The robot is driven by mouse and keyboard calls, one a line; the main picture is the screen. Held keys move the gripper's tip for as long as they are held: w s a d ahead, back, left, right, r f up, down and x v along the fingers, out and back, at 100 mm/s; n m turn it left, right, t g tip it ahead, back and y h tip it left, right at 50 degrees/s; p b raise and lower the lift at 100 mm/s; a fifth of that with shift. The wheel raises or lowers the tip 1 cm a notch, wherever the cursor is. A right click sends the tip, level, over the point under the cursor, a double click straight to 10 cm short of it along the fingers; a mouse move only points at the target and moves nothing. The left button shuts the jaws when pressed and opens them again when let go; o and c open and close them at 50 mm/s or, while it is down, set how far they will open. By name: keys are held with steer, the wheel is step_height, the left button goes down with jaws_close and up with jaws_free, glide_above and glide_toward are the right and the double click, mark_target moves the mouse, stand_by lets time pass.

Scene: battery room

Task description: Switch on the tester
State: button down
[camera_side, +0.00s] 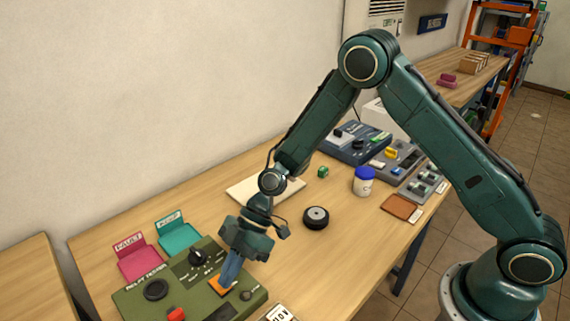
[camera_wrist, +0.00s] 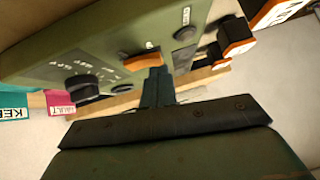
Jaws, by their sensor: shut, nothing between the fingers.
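The tester (camera_side: 190,285) is an olive-green box on the front left of the bench, with a dark dial (camera_side: 198,257), a round black part and a red button (camera_side: 177,314). An orange rocker switch (camera_side: 221,286) sits on its top. In the wrist view, the tester (camera_wrist: 110,45) fills the upper left, with the orange switch (camera_wrist: 140,62) at its middle. My gripper (camera_side: 228,284) is shut and empty, pointing down at the switch. Its fingertips (camera_wrist: 155,72) are right beside the orange switch in the wrist view. I cannot tell whether they touch it.
A pink tray (camera_side: 140,264) and a teal tray (camera_side: 181,236) stand behind the tester. Grey-blue devices (camera_side: 355,145) stand at the back. Bench between is clear.

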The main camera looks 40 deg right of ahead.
steer(key=shift+s+f, duration=0.15)
steer(key=shift+f, duration=0.15)
stand_by(0.5)
steer(key=shift+w+r, duration=0.25)
steer(key=shift+w, duration=0.5)
steer(key=shift+r, duration=0.15)
